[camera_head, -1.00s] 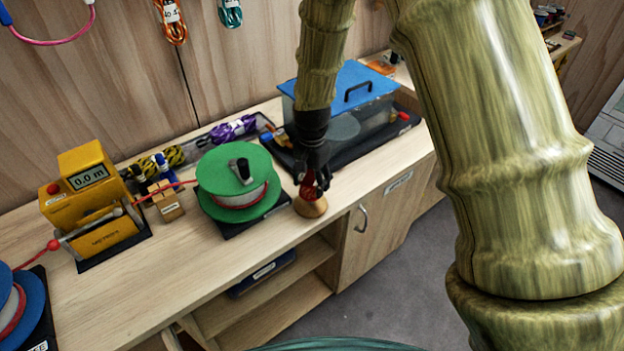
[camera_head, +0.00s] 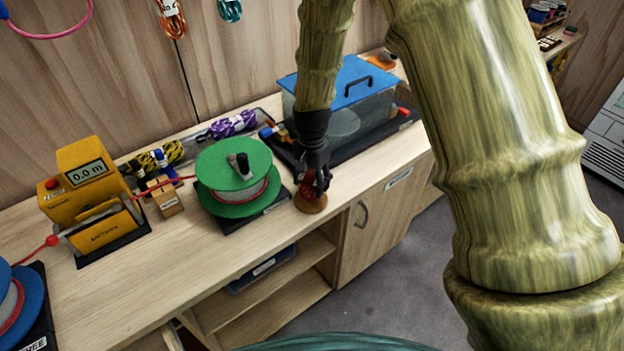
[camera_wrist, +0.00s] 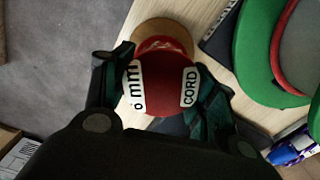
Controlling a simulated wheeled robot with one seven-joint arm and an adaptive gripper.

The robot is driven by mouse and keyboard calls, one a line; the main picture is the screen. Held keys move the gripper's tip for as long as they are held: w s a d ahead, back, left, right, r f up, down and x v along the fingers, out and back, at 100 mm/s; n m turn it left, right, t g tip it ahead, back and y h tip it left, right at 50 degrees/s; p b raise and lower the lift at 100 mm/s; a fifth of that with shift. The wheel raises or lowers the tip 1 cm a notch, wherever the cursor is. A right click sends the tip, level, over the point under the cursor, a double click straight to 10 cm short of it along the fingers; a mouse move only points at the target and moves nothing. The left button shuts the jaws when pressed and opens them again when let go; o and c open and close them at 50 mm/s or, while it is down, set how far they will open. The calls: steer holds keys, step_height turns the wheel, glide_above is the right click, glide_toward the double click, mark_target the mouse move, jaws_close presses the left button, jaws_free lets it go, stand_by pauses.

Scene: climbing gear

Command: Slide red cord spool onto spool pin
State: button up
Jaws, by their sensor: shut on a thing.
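The red cord spool (camera_wrist: 160,88) is in my gripper. It has white labels reading "mm" and "CORD", and a round wooden flange (camera_wrist: 163,32) shows at its far end. My gripper (camera_head: 318,186) is shut on the spool, with a dark finger on each side of the red body in the wrist view (camera_wrist: 158,92). In the head view the wooden flange (camera_head: 310,204) is at the counter's front edge, right of the green reel. I cannot tell whether it touches the counter. I cannot make out the spool pin in either view.
The green reel (camera_head: 236,165) stands close left of my gripper. A clear bin with a blue lid (camera_head: 345,80) is behind it. A yellow meter (camera_head: 90,190) and a small wooden block (camera_head: 166,198) are farther left. The counter front (camera_head: 150,280) is bare.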

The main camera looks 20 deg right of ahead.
steer(key=o, duration=1.1)
steer(key=shift+o, duration=0.2)
step_height(320, 180, up, 12)
stand_by(0.3)
